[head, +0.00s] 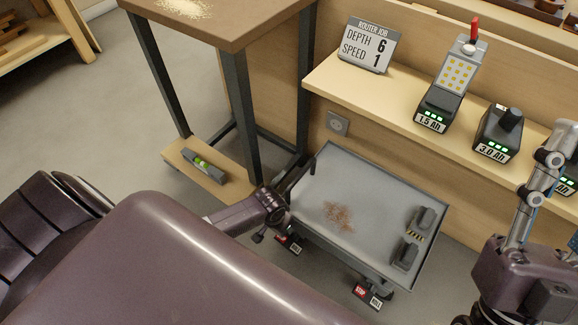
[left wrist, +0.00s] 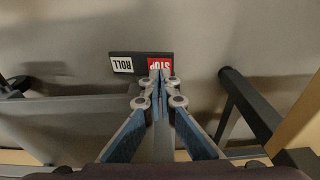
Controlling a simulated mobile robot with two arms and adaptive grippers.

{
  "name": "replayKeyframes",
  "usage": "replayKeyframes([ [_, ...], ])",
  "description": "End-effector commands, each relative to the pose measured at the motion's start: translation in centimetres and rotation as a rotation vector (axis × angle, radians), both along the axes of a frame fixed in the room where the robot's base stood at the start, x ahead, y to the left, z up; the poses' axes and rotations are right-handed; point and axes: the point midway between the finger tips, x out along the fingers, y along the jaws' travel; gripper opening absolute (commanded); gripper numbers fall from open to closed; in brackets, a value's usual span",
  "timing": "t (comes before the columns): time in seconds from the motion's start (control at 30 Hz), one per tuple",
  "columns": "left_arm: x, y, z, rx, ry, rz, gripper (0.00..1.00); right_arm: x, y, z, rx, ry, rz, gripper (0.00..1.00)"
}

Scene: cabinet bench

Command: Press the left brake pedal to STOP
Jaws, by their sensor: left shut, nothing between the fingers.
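The left brake pedal (head: 287,243) is a dark bar below the near left side of the grey cart (head: 330,240). It has a red STOP end and a white ROLL end. In the left wrist view the pedal (left wrist: 140,63) shows upside down, with STOP at right. My left gripper (left wrist: 158,76) is shut and empty, its tips overlapping the lower edge of the STOP end. Whether they touch it I cannot tell. In the head view its fingers are hard to make out by the cart's left corner. My right gripper (head: 562,135) is partly cut off at the right edge.
A second pedal (head: 367,296) with the same labels sits under the cart's front. A dark-legged table (head: 245,25) stands left of the cart, with a spirit level (head: 204,166) on its low shelf.

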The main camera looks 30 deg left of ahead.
Motion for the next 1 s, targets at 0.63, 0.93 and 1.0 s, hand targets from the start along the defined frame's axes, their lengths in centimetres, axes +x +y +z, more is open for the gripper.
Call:
replayKeyframes([
  [0.63, 0.0, 0.0, 0.9, 0.0, 0.0, 0.0, 0.0, 4.1, 0.7, -3.2, -0.071, 0.233, -0.013, 0.4],
  [0.93, 0.0, 0.0, 1.3, 0.0, 0.0, 0.0, 0.0, 5.7, 0.9, -5.1, -0.102, 0.342, -0.019, 0.4],
  [1.0, 0.0, 0.0, 1.4, 0.0, 0.0, 0.0, 0.0, 6.0, 0.9, -5.6, -0.109, 0.367, -0.02, 0.4],
])
